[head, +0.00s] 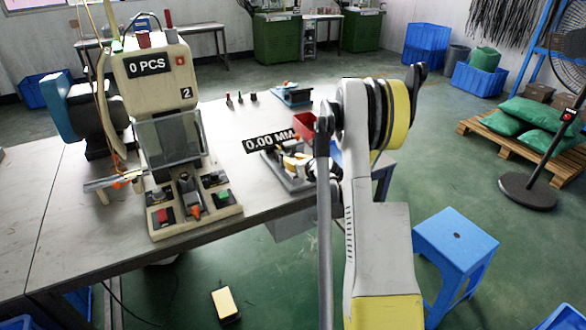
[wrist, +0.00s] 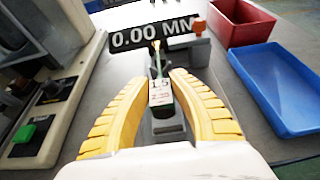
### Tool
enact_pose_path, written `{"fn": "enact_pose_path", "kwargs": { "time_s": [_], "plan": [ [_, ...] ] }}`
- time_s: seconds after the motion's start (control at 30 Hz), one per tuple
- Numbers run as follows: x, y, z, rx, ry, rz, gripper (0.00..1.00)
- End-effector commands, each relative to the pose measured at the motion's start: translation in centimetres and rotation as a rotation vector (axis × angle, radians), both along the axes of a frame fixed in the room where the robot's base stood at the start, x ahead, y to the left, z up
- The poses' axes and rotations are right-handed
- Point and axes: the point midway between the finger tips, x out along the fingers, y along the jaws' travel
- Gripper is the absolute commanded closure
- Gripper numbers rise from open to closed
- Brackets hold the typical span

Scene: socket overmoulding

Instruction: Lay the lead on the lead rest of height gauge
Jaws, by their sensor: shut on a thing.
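The height gauge (head: 287,182) stands on the bench with a dark display reading 0.00 MM. In the wrist view its grey body (wrist: 188,53) and an orange part are just beyond my fingertips. My gripper (wrist: 161,78), with ribbed yellow fingers, is over the gauge and shut on the lead (wrist: 157,62). In the head view my gripper (head: 297,160) partly covers the gauge, and the lead is too small to make out. Contact between lead and rest cannot be told.
The press (head: 158,75) with a 0 PCS display stands left of the gauge. A red bin (wrist: 243,20) and a blue tray (wrist: 280,88) lie to the right of my gripper. A small blue fixture (head: 292,94) is at the bench's back. A blue stool (head: 455,245) stands on the floor.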

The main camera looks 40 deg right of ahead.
Motion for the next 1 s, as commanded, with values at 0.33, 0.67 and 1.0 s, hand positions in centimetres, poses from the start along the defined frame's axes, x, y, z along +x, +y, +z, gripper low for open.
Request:
{"fn": "enact_pose_path", "kwargs": {
  "time_s": [0.33, 0.67, 1.0],
  "plan": [
    [-0.1, 0.0, -1.8, 0.0, 0.0, 0.0, 1.0],
    [0.0, 0.0, -2.1, 0.0, 0.0, 0.0, 0.57],
    [-1.3, 0.2, -1.1, -0.001, 0.0, -0.002, 0.57]
  ]
}}
